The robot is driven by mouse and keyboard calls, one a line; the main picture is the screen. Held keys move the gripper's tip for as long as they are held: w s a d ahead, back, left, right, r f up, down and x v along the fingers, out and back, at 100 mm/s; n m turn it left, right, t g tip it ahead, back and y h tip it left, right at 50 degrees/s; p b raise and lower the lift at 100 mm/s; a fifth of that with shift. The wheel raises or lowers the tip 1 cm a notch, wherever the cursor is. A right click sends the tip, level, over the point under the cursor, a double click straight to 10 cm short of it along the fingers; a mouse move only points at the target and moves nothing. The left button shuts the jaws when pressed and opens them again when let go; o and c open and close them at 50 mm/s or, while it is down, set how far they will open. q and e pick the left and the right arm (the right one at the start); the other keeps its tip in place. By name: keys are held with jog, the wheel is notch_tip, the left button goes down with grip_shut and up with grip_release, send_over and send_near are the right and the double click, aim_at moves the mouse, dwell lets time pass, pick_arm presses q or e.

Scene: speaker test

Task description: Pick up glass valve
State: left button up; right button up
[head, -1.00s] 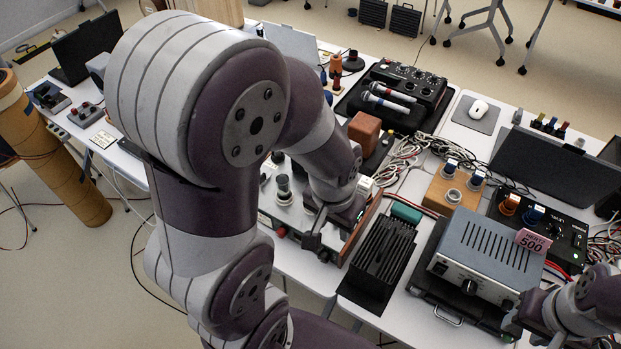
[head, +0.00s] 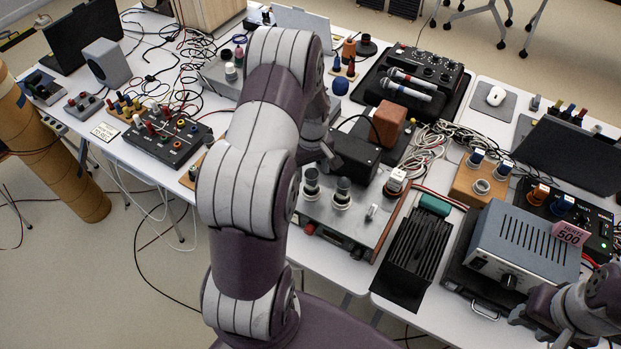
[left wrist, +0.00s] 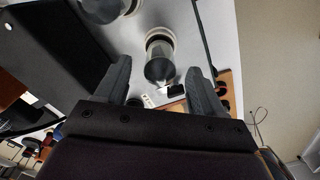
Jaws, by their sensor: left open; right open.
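Two dark glass valves stand upright on a grey-topped amplifier (head: 335,226) in the middle of the head view: a left one (head: 311,183) and a right one (head: 343,192). My left gripper (head: 326,158) is open just behind them, partly hidden by my own arm. In the left wrist view, one valve (left wrist: 160,58) shows between the two spread fingers (left wrist: 160,72), and part of another round object (left wrist: 104,9) shows at the top edge. I cannot tell how far the fingers are from the glass. My right gripper (head: 530,322) is at the lower right, open.
A black box (head: 357,158) stands on the amplifier close beside my left gripper. To the right are a black finned block (head: 414,248) and a grey-blue power unit (head: 524,247) near my right gripper. Cables (head: 440,143) crowd the table behind.

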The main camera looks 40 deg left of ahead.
aim_at(312, 181)
pick_arm(q)
jog(key=f, duration=0.2)
jog(key=f+p, duration=0.1)
jog(key=f, duration=0.2)
jog(key=shift+s+d+p, duration=0.1)
jog(key=shift+s+p, duration=0.1)
jog(key=shift+p, duration=0.1)
jog(key=shift+f, duration=0.15)
jog(key=shift+w, duration=0.1)
jog(key=shift+c, duration=0.9)
jog(key=shift+d, duration=0.1)
jog(key=c, duration=0.9)
jog(key=shift+c, duration=0.2)
